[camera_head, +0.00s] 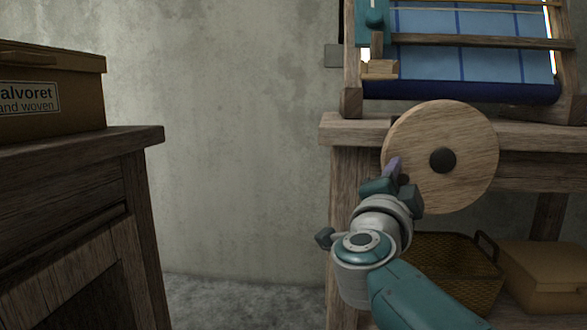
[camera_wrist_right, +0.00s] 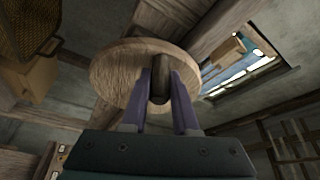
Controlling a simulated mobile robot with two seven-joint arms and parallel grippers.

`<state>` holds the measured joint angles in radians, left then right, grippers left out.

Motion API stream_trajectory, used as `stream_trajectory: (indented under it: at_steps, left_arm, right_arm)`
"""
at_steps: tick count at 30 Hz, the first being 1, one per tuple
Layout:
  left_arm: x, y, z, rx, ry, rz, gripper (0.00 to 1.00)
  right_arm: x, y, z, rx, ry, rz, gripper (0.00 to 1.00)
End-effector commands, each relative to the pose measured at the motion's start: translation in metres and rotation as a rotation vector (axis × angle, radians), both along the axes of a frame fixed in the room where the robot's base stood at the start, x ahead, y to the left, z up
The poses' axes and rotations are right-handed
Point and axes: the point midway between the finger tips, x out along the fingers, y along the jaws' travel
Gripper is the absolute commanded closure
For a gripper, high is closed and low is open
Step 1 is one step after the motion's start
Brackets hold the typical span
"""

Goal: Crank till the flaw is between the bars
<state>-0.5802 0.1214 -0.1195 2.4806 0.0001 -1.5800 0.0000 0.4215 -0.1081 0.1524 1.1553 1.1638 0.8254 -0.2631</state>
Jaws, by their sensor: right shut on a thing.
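The crank is a round pale wooden disc (camera_head: 465,118) with a dark hub (camera_head: 442,160) on the front of the loom (camera_head: 347,131). My right gripper (camera_head: 398,172) is at the disc's left edge, shut on its dark handle. In the right wrist view the handle (camera_wrist_right: 160,88) stands between the two purple fingers, with the disc (camera_wrist_right: 112,72) behind. Blue cloth (camera_head: 431,64) with darker lines lies on the loom. A wooden bar (camera_head: 480,41) crosses it, and a thinner bar (camera_head: 470,9) crosses higher up. I make out no flaw in the visible cloth. My left gripper is not in view.
A wicker basket (camera_head: 440,262) and a tan box (camera_head: 545,275) stand below the loom at right. A dark wooden cabinet (camera_head: 75,185) bearing a labelled box (camera_head: 55,88) stands at left. Bare wall and floor show between cabinet and loom.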

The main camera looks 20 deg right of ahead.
Motion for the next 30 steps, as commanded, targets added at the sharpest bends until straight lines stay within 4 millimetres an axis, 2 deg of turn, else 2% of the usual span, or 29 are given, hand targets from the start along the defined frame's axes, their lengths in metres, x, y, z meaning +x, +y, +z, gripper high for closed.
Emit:
stream_trajectory:
  at_steps: [1,9,28,29,30]
  left_arm:
    - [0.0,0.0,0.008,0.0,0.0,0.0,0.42]
    - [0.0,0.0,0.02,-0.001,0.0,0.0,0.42]
    - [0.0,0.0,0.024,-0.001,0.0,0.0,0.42]
    - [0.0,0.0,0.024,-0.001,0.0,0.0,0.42]
    - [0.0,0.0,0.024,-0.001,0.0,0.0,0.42]
  right_arm:
    - [0.001,0.002,0.007,0.028,-0.016,0.003,1.0]
    - [0.002,0.002,0.016,0.06,-0.037,0.004,1.0]
    - [0.001,0.001,0.02,0.053,-0.04,-0.001,1.0]
    - [0.001,0.001,0.02,0.053,-0.039,-0.002,0.71]
    - [0.001,0.001,0.02,0.053,-0.039,-0.002,0.66]
